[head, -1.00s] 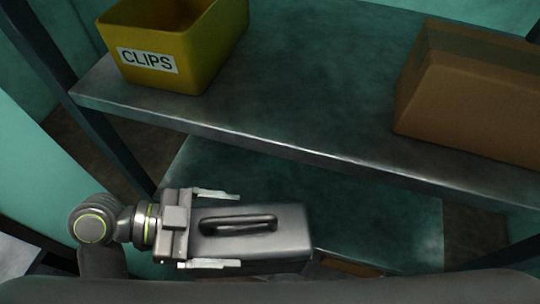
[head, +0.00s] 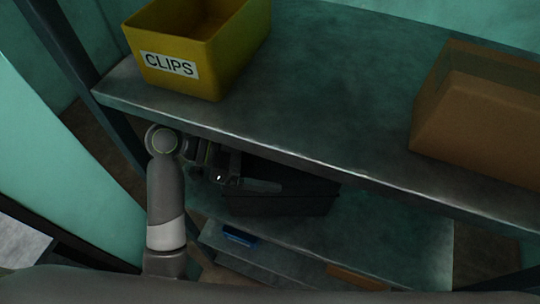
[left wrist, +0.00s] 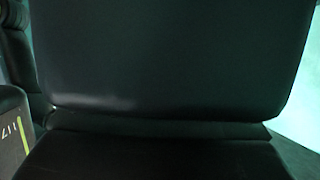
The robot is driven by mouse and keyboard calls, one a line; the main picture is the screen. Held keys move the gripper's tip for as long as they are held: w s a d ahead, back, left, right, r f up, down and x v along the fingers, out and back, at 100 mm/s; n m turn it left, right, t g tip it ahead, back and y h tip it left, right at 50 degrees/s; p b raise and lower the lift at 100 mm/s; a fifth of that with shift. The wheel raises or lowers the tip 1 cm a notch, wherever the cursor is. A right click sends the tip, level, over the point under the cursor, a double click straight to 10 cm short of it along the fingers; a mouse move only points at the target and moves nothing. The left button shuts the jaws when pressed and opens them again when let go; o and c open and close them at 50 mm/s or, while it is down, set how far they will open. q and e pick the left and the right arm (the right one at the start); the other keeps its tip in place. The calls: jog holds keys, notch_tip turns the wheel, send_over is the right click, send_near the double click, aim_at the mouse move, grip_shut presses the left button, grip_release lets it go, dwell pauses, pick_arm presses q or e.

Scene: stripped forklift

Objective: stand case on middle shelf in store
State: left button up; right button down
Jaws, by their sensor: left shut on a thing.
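The dark case (head: 290,204) is under the top shelf, in the shade over the middle shelf (head: 390,238). My left gripper (head: 255,186) is shut on it and reaches in from the left. Whether the case's base touches the shelf cannot be told. Its top is partly hidden by the upper shelf's front edge. In the left wrist view a dark smooth surface (left wrist: 175,60), apparently the case, fills most of the picture. My right gripper is not in view.
The upper shelf (head: 330,80) holds a yellow CLIPS bin (head: 185,85) and a cardboard box (head: 485,125). A dark post (head: 65,60) stands at the left. A lower shelf (head: 250,262) holds a small blue item (head: 241,236). The middle shelf is bare right of the case.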

pick_arm(q)
jog(key=shift+w+d+r, duration=0.15)
jog(key=shift+w+d, duration=0.15)
jog(key=shift+w, duration=0.45)
jog(key=shift+w+p, duration=0.15)
jog(key=shift+p, duration=0.25)
notch_tip(320, 180, down, 4)
jog(key=shift+r+p, duration=0.2)
jog(key=shift+p, duration=0.5)
jog(key=o, duration=1.8)
jog(key=shift+f, duration=0.1)
jog(key=shift+c, duration=0.2)
jog(key=shift+a, duration=0.1)
